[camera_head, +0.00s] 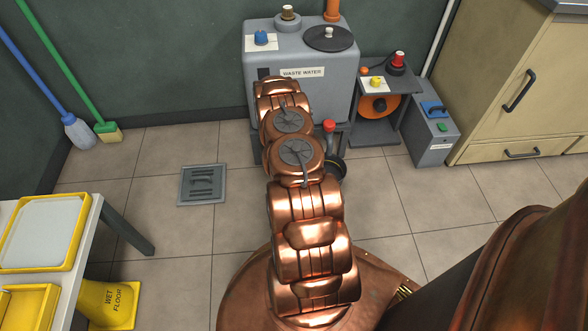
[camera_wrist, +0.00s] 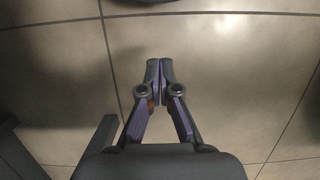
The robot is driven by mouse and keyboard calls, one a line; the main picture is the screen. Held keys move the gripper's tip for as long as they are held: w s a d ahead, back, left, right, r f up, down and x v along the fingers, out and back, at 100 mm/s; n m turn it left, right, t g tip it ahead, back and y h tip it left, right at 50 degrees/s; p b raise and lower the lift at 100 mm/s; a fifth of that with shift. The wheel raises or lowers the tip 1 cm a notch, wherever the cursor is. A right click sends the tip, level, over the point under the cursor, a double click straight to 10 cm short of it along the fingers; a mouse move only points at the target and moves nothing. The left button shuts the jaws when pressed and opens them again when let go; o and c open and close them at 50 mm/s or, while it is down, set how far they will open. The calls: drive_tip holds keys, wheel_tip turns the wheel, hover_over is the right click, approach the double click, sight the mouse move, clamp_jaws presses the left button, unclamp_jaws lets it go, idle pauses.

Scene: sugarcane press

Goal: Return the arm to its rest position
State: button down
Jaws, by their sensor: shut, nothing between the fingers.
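My copper-coloured arm runs up the middle of the head view, stretched forward from my base toward the grey waste water tank (camera_head: 262,92). My gripper is hidden behind the arm in that view. In the wrist view my gripper (camera_wrist: 160,70) shows with its two fingertips together and nothing between them. It is above bare floor tiles (camera_wrist: 215,70). No object is in contact with the fingers there.
A white table with yellow trays (camera_head: 78,235) stands at the left, a yellow wet floor sign (camera_head: 108,303) beside it. A floor drain (camera_head: 202,185) lies left of my arm.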

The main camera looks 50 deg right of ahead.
drive_tip(key=shift+v, duration=1.4)
